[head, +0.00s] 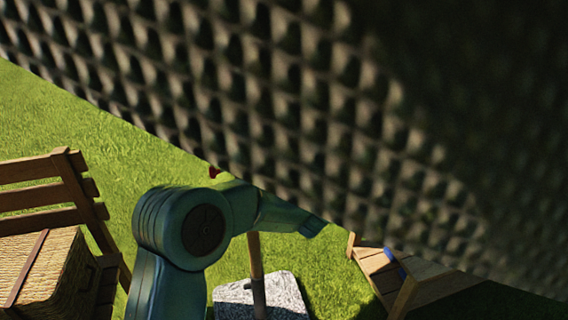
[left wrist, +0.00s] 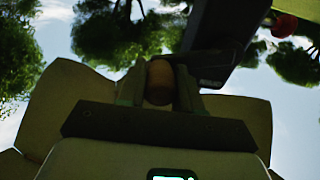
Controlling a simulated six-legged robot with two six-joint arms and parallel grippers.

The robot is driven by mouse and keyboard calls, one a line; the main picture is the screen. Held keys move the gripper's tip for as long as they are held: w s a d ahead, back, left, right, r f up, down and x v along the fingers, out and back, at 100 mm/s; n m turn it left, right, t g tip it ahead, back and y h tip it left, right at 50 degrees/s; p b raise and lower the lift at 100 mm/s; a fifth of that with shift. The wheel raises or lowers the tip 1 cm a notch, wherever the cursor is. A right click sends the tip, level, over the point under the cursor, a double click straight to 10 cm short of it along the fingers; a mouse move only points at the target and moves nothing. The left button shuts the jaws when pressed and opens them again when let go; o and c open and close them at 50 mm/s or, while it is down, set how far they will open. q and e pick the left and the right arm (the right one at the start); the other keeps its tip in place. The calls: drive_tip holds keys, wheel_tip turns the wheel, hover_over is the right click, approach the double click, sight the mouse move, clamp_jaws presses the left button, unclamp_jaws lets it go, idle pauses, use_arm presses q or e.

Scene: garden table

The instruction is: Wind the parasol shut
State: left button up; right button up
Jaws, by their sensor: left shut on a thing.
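The parasol's dark, coarsely woven canopy (head: 270,90) fills the top and right of the head view, very close. Its wooden pole (head: 256,262) rises from a grey stone base (head: 285,290) and goes out of sight behind my left arm. In the left wrist view my left gripper (left wrist: 160,74) is shut on a brown rounded handle (left wrist: 159,88), apparently the crank's. A dark block (left wrist: 222,38) stands close beyond the fingers, with a red knob (left wrist: 285,27) to its right. In the head view I cannot make out the fingers or handle. My right gripper is in neither view.
A wooden bench (head: 45,185) with a wicker basket (head: 45,270) stands at the left. Wooden furniture (head: 415,280) with a small blue item stands at the lower right. Open grass (head: 105,150) lies between. The canopy blocks much of the head view.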

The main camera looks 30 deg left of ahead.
use_arm(q)
drive_tip(key=shift+s+a+r+p, duration=0.25)
drive_tip(key=shift+r+p, duration=0.15)
drive_tip(key=shift+r, duration=0.25)
drive_tip(key=shift+s+a+r+p, duration=0.25)
drive_tip(key=shift+r+p, duration=0.1)
drive_tip(key=shift+r, duration=0.25)
drive_tip(key=s+a+r, duration=0.3)
drive_tip(key=s+a, duration=0.2)
drive_tip(key=s, duration=0.2)
drive_tip(key=s+a+f+b, duration=0.5)
drive_tip(key=f+b, duration=0.2)
drive_tip(key=b, duration=0.1)
drive_tip(key=w+d+f+b, duration=0.5)
drive_tip(key=w+f+b, duration=0.1)
drive_tip(key=f, duration=0.4)
drive_tip(key=shift+w+d, duration=0.35)
drive_tip(key=shift+w, duration=0.05)
drive_tip(key=o, duration=1.1)
drive_tip(key=shift+a, duration=0.1)
drive_tip(key=shift+r, duration=0.1)
